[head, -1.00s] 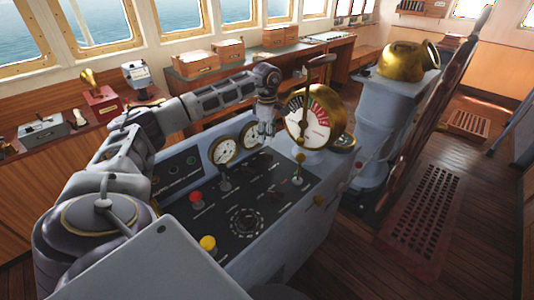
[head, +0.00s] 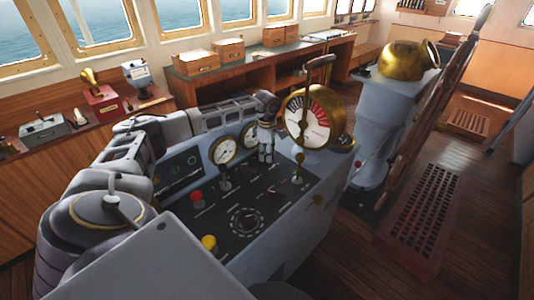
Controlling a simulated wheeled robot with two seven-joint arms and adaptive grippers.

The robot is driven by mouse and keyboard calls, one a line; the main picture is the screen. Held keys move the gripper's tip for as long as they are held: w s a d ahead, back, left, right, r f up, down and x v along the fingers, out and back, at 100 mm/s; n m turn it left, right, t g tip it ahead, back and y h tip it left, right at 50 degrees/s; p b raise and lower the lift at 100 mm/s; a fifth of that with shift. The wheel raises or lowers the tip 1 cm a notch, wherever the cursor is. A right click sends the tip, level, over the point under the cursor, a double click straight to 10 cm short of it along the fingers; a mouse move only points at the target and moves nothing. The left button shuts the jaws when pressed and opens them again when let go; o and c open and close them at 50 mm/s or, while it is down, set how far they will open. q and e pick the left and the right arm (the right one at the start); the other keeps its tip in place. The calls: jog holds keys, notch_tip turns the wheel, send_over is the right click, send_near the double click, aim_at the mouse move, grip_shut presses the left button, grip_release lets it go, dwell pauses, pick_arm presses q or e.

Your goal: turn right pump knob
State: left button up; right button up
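The dark control panel (head: 213,232) is on top of the grey console and carries several small dark knobs. I cannot tell from the labels which of them is the right pump knob. My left gripper (head: 266,160) points down over the back part of the panel, just right of the two round white gauges. It hides the part of the panel behind it, and its fingers are too small to show whether they are open or whether they touch a knob. My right gripper is out of view.
A brass telegraph dial (head: 308,118) with a lever stands close to the right of my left gripper. A red knob (head: 197,196), a yellow knob (head: 208,242) and a large round dial (head: 247,222) are nearer on the panel. A brass-topped pedestal (head: 377,135) stands further right.

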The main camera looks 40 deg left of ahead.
pick_arm(q)
jog(key=shift+c, duration=0.3)
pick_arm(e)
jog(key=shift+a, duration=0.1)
pick_arm(q)
grip_shut()
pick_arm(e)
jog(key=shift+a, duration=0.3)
